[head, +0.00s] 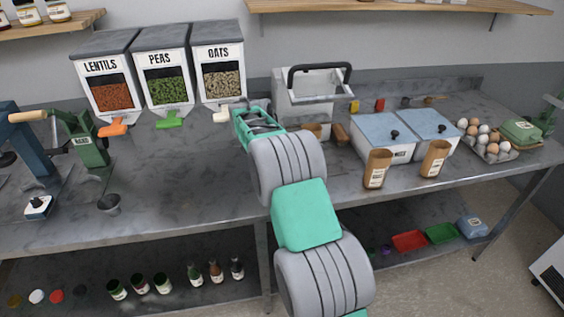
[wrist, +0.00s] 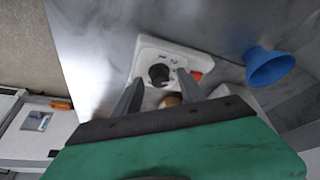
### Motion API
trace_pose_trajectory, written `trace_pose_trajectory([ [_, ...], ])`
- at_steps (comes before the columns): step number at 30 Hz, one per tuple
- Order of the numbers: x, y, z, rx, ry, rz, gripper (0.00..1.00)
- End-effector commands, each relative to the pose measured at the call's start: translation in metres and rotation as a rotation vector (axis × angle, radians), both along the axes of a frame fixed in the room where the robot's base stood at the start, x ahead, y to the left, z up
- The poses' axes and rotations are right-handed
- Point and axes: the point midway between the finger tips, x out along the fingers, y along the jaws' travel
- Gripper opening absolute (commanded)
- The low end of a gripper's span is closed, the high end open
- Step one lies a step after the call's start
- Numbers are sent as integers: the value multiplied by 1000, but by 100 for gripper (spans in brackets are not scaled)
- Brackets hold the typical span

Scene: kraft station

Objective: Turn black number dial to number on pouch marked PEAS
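A black dial (wrist: 159,74) sits on a white panel (wrist: 148,52) with small dark markings, too small to read, in the wrist view. My gripper (wrist: 160,77) is open, its two grey fingers to either side of the dial in the picture; I cannot tell whether they touch it. In the head view my gripper (head: 256,120) is by the white machine with a black handle (head: 312,90), and no dial can be made out there. Two brown pouches (head: 377,170) (head: 436,158) stand at the bench's front edge; their labels are too small to read surely.
Dispensers marked LENTILS (head: 105,85), PEAS (head: 164,75) and OATS (head: 219,62) stand at the back. Blue-lidded bins (head: 383,133) and an egg tray (head: 487,147) are right. A blue funnel (wrist: 268,68) is beside the panel. The bench's left middle is mostly clear.

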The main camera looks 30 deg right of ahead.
Motion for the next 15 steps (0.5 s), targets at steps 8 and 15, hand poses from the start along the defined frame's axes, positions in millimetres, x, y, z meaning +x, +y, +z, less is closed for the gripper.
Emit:
trace_pose_trajectory([
  [8, 0, 1, 2, 0, -2, 1, 50],
  [15, -3, 15, 38, -2, -5, 2, 50],
])
